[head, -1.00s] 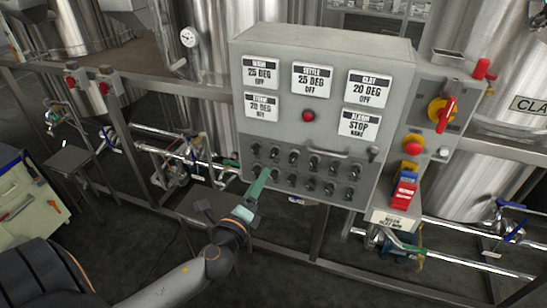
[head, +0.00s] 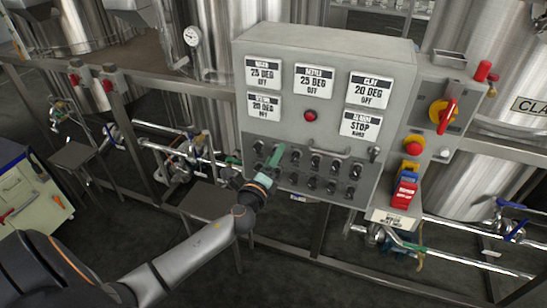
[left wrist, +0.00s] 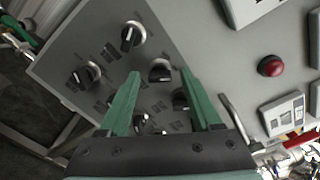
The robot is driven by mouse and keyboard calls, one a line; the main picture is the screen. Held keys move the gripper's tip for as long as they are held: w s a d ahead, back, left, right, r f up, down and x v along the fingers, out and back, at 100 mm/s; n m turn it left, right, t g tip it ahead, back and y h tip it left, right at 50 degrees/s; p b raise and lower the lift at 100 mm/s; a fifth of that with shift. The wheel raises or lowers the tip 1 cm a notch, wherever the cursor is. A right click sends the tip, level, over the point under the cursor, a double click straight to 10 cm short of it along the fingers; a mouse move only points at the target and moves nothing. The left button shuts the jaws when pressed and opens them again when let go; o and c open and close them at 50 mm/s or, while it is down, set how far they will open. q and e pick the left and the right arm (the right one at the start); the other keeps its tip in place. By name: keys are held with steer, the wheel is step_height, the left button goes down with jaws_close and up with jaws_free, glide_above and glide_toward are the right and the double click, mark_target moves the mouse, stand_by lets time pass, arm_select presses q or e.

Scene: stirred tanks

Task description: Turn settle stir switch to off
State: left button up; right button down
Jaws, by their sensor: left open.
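The grey control panel (head: 330,130) carries two rows of black rotary switches on its lower part. Their small labels cannot be read, so I cannot tell which one is the settle stir switch. My left gripper (head: 277,149) is at the left part of the upper switch row, with its green fingers towards the panel. In the left wrist view, the left gripper (left wrist: 160,74) is open, and a black switch (left wrist: 161,70) shows between its fingertips. I cannot tell whether the fingers touch it. The settle display (head: 314,80) reads 25 DEG, OFF. My right gripper is not in view.
Other switches (left wrist: 131,37) sit close around the fingers. A bar handle (head: 343,153) and a red lamp (head: 310,115) are on the panel. To the right are a red-and-yellow rotary switch (head: 443,115) and a red button (head: 413,148). Steel tanks and pipes stand behind.

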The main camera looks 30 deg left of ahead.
arm_select(q)
jaws_close()
stand_by(0.3)
stand_by(0.4)
steer(key=shift+r+n+b, duration=0.1)
steer(key=shift+n+b, duration=1.25)
steer(key=shift+n, duration=4.55)
jaws_free()
